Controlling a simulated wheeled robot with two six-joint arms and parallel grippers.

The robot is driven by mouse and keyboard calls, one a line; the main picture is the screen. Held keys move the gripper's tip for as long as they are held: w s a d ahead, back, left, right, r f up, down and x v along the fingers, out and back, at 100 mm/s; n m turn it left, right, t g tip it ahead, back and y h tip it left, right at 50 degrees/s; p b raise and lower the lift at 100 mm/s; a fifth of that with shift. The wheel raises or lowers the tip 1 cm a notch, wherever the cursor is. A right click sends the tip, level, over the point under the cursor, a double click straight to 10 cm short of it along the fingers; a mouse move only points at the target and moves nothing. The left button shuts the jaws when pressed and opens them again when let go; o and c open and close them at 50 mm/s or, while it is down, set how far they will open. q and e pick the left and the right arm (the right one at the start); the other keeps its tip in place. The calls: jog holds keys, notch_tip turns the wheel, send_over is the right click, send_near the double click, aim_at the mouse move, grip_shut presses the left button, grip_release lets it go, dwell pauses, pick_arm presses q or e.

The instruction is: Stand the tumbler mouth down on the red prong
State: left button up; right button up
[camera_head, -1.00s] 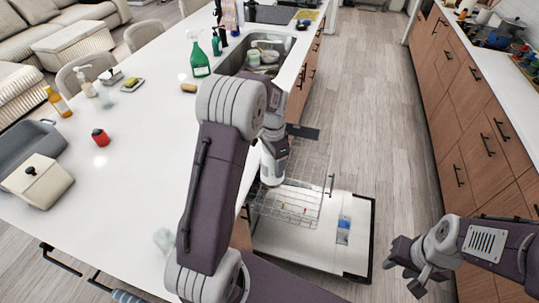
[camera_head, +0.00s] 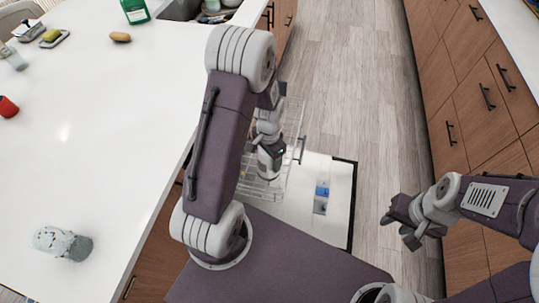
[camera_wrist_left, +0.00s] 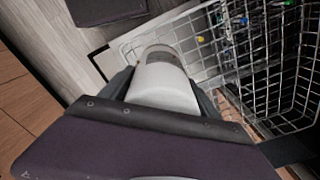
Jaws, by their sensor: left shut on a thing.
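My left gripper (camera_wrist_left: 160,92) is shut on the tumbler (camera_wrist_left: 165,88), a pale cylinder with a greyish see-through far end, between the dark fingers in the left wrist view. In the head view my left gripper (camera_head: 270,158) hangs over the wire rack (camera_head: 262,187), partly hidden by my arm. The rack (camera_wrist_left: 283,95) fills the right of the wrist view, with blue, green and yellow prong tips in it. I cannot make out the red prong now. The tumbler appears above the rack; contact cannot be told. My right gripper (camera_head: 402,226) is open and empty, off to the right.
The open dishwasher door (camera_head: 335,205) carries a blue-and-white dispenser (camera_head: 321,198). A speckled glass (camera_head: 62,243) lies on the white island counter (camera_head: 90,160). Drawers (camera_head: 470,90) line the right; the floor between is clear.

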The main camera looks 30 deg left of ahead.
pick_arm(q)
notch_tip(320, 180, down, 10)
jog(key=b, duration=0.6)
jog(key=shift+b, duration=0.35)
jog(key=shift+f+b, duration=0.4)
jog(key=shift+f, duration=0.3)
jog(key=shift+f, duration=0.25)
jog(key=o, duration=1.8)
notch_tip(320, 180, up, 9)
jog(key=shift+r+p, duration=0.1)
jog(key=shift+p, duration=1.05)
